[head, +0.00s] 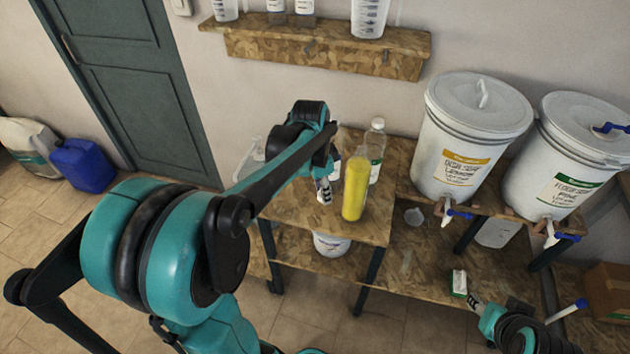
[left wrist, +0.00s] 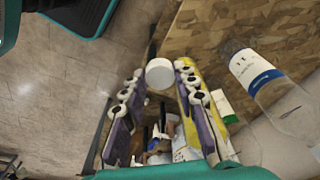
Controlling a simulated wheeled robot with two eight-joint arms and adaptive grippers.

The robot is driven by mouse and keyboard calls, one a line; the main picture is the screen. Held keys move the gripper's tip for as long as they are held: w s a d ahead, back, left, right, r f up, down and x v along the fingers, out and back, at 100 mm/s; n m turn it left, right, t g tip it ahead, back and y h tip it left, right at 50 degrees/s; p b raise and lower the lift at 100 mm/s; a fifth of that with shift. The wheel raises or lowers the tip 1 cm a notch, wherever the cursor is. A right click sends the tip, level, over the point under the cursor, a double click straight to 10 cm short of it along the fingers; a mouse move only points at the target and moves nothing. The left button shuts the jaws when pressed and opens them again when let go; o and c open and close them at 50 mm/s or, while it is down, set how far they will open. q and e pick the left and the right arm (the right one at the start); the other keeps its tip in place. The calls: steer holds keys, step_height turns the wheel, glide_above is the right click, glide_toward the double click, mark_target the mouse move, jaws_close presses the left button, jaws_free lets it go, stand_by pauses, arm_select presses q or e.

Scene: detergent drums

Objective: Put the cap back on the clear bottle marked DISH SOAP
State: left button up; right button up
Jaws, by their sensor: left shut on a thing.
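A clear bottle (head: 376,150) with a partly hidden label stands behind the yellow bottle. In the left wrist view a clear bottle (left wrist: 268,84) with a white and blue label is to the right of the fingers, apart from the cap. I cannot read DISH SOAP on it. My right gripper (head: 476,303) is low at the right; its jaw state is unclear.
Two white drums (head: 462,140) with taps stand on the wooden stand at the right. Another clear container (head: 250,165) is partly hidden behind my left arm. A white bucket (head: 331,243) sits under the table. A small green-and-white item (head: 459,283) lies near my right gripper.

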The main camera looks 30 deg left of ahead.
arm_select(q)
steer(key=d+f+n+y+b, duration=0.1)
steer(key=d+f+n+b, duration=0.2)
steer(key=d+f+n, duration=0.5)
step_height(320, 180, down, 8)
steer(key=shift+s+f+t+b, duration=0.15)
steer(key=shift+s+t+b, duration=0.05)
steer(key=shift+t+b, duration=0.1)
arm_select(e)
step_height(320, 180, down, 4)
steer(key=shift+w, duration=0.15)
steer(key=shift+c, duration=0.9)
arm_select(q)
steer(key=shift+d, duration=0.2)
arm_select(e)
steer(key=shift+d, duration=0.1)
